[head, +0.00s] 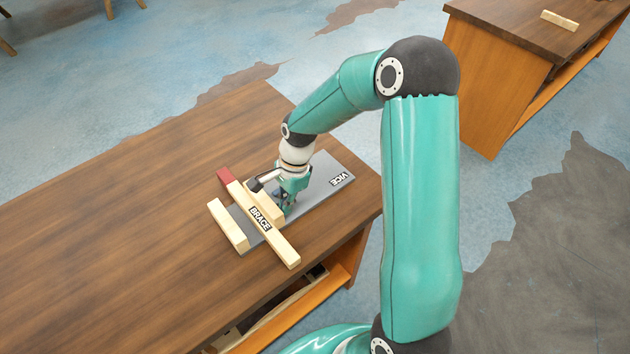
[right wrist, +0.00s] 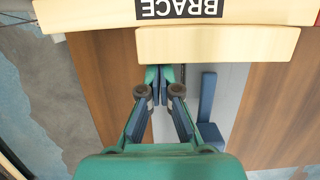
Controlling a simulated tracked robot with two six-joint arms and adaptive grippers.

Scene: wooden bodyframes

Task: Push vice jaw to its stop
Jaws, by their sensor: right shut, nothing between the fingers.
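The grey vice (head: 325,185) lies on the wooden table, with its VICE label near the right end. A pale wooden jaw (head: 228,226) stands at its left end. A second pale jaw (head: 265,203) stands by my right gripper (head: 287,205); it also shows in the right wrist view (right wrist: 220,45). The long brace (head: 280,244), with a red end and BRACE label, lies across the vice between the jaws. It is close against the second jaw; whether they touch I cannot tell. My right gripper is shut and empty, its tips (right wrist: 165,76) at this jaw's near face.
A blue upright piece (right wrist: 208,97) stands on the vice, right of my fingers in the right wrist view. The table (head: 130,215) is bare to the left. Another table (head: 500,25) with a pale block (head: 559,20) stands at the back right.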

